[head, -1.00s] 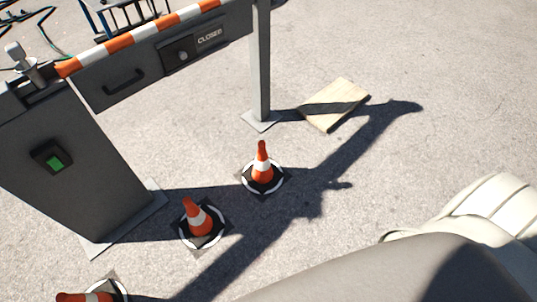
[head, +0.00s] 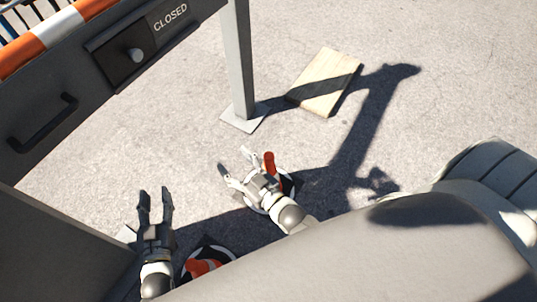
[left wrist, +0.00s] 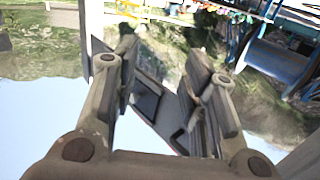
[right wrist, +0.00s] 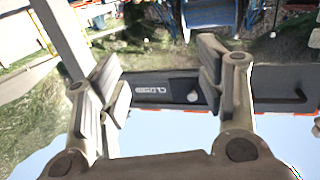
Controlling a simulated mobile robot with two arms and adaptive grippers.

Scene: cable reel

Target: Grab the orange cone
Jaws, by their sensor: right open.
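An orange cone (head: 269,162) stands on the ground near the barrier post; my right gripper hides most of it, leaving its tip and part of its base visible. My right gripper (head: 233,159) is open, above and just left of this cone in the head view, with no cone between its fingers in the right wrist view (right wrist: 160,95). A second orange and white cone (head: 200,268) stands lower left, partly cut off by my body. My left gripper (head: 155,192) is open and empty, up and left of the second cone; its fingers are apart in the left wrist view (left wrist: 155,90).
The grey barrier beam (head: 105,60) marked CLOSED spans the upper left, on a post (head: 241,70). A grey cabinet (head: 60,250) stands lower left. Open pavement (head: 450,80) lies at the right.

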